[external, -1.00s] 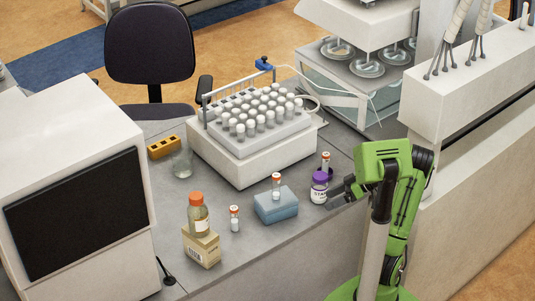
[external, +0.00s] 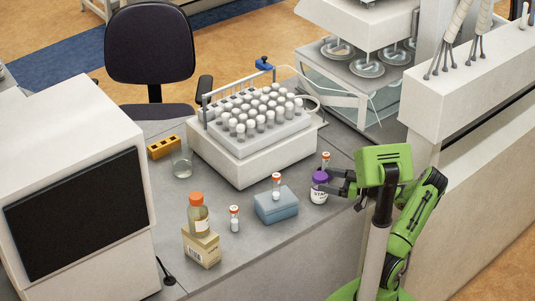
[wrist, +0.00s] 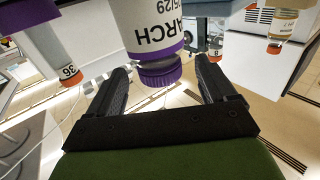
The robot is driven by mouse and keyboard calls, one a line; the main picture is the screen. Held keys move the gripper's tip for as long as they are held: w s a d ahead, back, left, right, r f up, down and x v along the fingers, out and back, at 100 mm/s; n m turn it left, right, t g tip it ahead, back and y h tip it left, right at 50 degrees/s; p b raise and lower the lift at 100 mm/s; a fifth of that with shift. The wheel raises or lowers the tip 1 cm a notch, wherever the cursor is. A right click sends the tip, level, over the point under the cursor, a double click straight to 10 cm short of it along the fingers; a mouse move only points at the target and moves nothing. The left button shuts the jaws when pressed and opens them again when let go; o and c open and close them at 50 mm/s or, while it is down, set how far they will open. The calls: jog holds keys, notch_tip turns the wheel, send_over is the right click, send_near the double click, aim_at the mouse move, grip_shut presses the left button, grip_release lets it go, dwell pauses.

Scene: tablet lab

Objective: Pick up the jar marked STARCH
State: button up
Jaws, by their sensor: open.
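The STARCH jar (external: 318,194) is a white jar with a purple cap, standing upright near the right edge of the bench. In the wrist view it appears upside down, with part of the lettering "ARCH" on its label (wrist: 155,35) and the cap lowest in the picture. My gripper (external: 340,183) is at the jar's right side, about cap height. In the wrist view my gripper (wrist: 163,72) is open, with one dark finger on either side of the cap. I cannot tell whether a finger touches the jar.
An orange-capped vial (external: 326,160) stands close behind the jar. A blue box (external: 277,208) with a vial on it is to the left. Farther left are another vial (external: 234,220) and a bottle (external: 198,214) on a carton (external: 201,250). A tube rack (external: 252,160) stands behind.

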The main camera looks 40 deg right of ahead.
aim_at(319, 178)
jog(key=x, duration=0.3)
jog(key=shift+w+a+f, duration=0.1)
jog(key=shift+w, duration=0.15)
jog(key=shift+s, duration=0.1)
jog(key=shift+c, duration=0.2)
